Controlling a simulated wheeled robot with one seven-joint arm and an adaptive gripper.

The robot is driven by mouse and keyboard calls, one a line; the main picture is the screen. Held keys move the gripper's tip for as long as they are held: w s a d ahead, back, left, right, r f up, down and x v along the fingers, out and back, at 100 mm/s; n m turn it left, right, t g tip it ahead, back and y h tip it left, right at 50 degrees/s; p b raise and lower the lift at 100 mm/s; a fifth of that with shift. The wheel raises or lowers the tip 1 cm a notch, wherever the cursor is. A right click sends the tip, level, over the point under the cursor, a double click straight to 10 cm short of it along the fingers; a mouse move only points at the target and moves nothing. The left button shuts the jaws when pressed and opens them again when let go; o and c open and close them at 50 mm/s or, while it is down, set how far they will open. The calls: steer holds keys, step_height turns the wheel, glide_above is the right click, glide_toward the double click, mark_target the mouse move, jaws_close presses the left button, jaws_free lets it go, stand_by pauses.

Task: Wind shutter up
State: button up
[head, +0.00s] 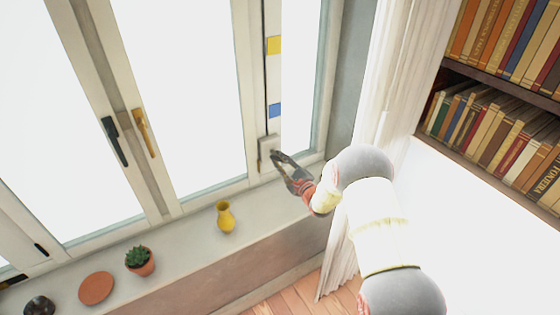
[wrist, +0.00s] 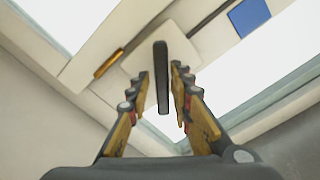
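A pale plate (head: 267,147) sits low on the right window post and shows behind the fingers in the wrist view (wrist: 183,48). A dark bar (wrist: 162,80) stands out in front of it, probably the shutter's winding handle. My gripper (head: 277,158) is at the plate. In the wrist view my gripper (wrist: 160,82) has its two fingers apart, one on each side of the bar, with narrow gaps visible. Whether the bar reaches fully between the fingertips is hard to tell. No shutter slats show; the panes are plain white.
A yellow square (head: 274,45) and a blue square (head: 275,110) mark the post above the plate. A yellow vase (head: 225,217), a potted succulent (head: 140,261), a terracotta disc (head: 96,288) and a dark round object (head: 39,306) stand on the sill. A curtain (head: 398,70) and bookshelf (head: 500,90) are at right.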

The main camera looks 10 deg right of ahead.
steer(key=shift+o, duration=0.9)
steer(key=shift+d, duration=0.15)
steer(key=v, duration=1.2)
steer(key=shift+o, duration=0.3)
steer(key=shift+r, duration=0.1)
